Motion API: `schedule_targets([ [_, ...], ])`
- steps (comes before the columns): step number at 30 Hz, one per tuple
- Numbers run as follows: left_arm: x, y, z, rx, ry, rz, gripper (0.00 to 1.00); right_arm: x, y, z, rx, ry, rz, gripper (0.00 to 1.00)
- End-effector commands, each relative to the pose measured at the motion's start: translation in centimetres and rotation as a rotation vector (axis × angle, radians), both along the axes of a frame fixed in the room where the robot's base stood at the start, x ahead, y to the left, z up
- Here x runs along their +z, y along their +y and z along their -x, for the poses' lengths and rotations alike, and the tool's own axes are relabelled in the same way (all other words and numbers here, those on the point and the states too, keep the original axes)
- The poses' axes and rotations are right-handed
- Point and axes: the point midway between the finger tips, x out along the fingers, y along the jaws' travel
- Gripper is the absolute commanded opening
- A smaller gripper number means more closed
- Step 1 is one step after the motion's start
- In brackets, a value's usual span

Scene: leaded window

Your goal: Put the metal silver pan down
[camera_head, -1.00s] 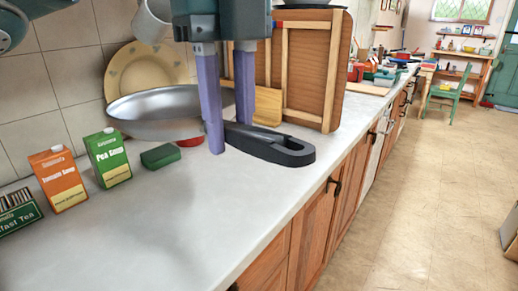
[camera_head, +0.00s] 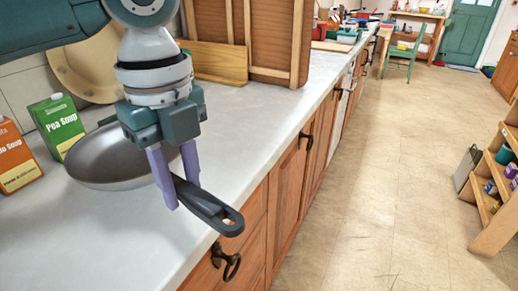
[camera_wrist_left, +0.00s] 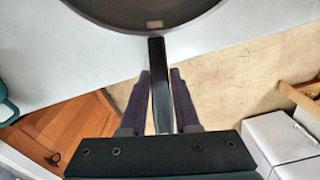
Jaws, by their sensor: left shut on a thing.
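The metal silver pan (camera_head: 105,165) is on the left in the head view, low at the counter, roughly level. I cannot tell whether its base touches the counter. Its black handle (camera_head: 210,207) points toward the counter's front edge and reaches past it. My left gripper (camera_head: 182,190) has its purple fingers closed on the handle near the pan. In the left wrist view, the pan's rim (camera_wrist_left: 150,18) is at the top and the handle runs down between the fingers (camera_wrist_left: 160,75). My right gripper is not in view.
The white counter (camera_head: 130,235) has bare room in front of the pan and to its right. A green pea soup carton (camera_head: 58,125) and an orange soup carton (camera_head: 15,160) stand left of the pan. A beige plate (camera_head: 90,65) and wooden boards (camera_head: 215,62) lean behind.

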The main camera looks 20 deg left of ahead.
Motion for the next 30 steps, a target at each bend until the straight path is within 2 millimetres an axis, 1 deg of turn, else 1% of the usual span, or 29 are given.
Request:
schedule_targets([
  [4,-1.3,0.0,0.0,0.0,0.0,0.0,0.0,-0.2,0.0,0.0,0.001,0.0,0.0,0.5],
  [9,-4.0,0.0,0.0,0.001,0.0,0.0,0.0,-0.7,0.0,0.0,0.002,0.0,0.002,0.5],
  [11,-4.5,0.0,0.0,-0.001,-0.001,-0.001,0.0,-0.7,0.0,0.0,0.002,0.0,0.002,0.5],
  [22,-4.9,0.0,-0.1,0.0,-0.002,0.0,0.0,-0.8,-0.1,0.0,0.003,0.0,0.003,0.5],
  [23,-5.0,0.0,0.0,-0.001,-0.001,0.0,0.32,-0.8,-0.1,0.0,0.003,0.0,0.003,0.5],
  [30,-4.9,0.0,0.0,0.0,-0.001,0.0,0.59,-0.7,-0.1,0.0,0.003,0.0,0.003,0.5],
])
